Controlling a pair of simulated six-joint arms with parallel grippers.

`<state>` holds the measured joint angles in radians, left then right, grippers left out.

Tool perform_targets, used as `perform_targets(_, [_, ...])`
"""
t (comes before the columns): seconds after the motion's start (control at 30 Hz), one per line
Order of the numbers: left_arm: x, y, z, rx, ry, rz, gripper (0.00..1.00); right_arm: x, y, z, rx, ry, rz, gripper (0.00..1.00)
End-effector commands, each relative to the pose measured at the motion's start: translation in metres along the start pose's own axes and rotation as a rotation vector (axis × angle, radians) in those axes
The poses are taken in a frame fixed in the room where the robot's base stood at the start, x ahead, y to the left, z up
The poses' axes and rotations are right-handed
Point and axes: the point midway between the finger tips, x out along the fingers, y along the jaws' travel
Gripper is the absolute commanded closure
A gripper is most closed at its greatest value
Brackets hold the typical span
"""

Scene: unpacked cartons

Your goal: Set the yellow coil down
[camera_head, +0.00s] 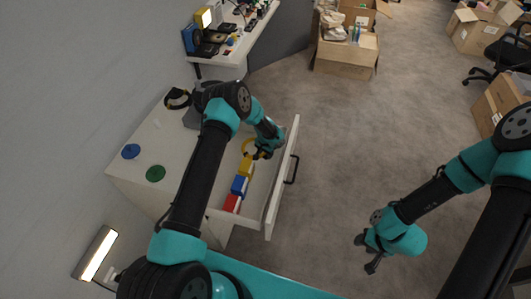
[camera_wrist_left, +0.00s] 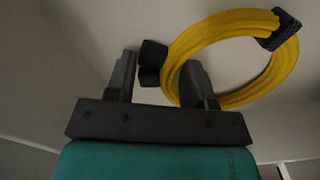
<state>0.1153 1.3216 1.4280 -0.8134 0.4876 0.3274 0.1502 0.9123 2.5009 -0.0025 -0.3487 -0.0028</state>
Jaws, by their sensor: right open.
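The yellow coil (camera_head: 247,146) is in the open drawer (camera_head: 270,208), near its far end. In the left wrist view the coil (camera_wrist_left: 233,19) is a ring with black bands. My left gripper (camera_head: 261,154) is over the drawer beside the coil. In the left wrist view its fingers (camera_wrist_left: 158,80) stand apart, with one black band between or just beyond them and a visible gap at each side. The right-hand finger overlaps the ring. Whether the coil rests on the drawer floor is unclear. My right gripper (camera_head: 367,257) is open and empty above the floor, away from the drawer.
Yellow, blue (camera_head: 239,186) and red (camera_head: 232,204) boxes line the drawer nearer the camera. The white cabinet top holds a blue disc (camera_head: 131,151), a green disc (camera_head: 155,174) and a black ring-shaped thing (camera_head: 177,98). Cartons (camera_head: 346,53) stand farther back; the middle floor is clear.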

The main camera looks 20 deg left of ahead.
Motion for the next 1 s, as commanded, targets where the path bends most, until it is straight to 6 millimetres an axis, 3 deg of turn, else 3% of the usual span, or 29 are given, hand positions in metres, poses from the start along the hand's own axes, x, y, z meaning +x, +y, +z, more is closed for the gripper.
perform_targets(0.23, [0.000,0.000,0.000,0.000,0.000,0.000,0.28,0.000,0.000,0.000,0.000,0.000,0.000,0.57])
perform_targets(0.57, [-0.003,0.000,0.000,0.000,0.000,0.000,0.28,0.000,0.000,0.000,0.000,0.000,0.000,0.57])
perform_targets(0.77, [-0.021,-0.001,-0.001,-0.001,0.002,0.000,0.28,0.000,0.000,0.000,0.000,0.000,0.000,0.57])
perform_targets(1.0, [-0.064,0.000,-0.001,0.000,0.002,-0.001,0.28,0.000,0.000,0.000,0.000,0.000,0.000,0.57])
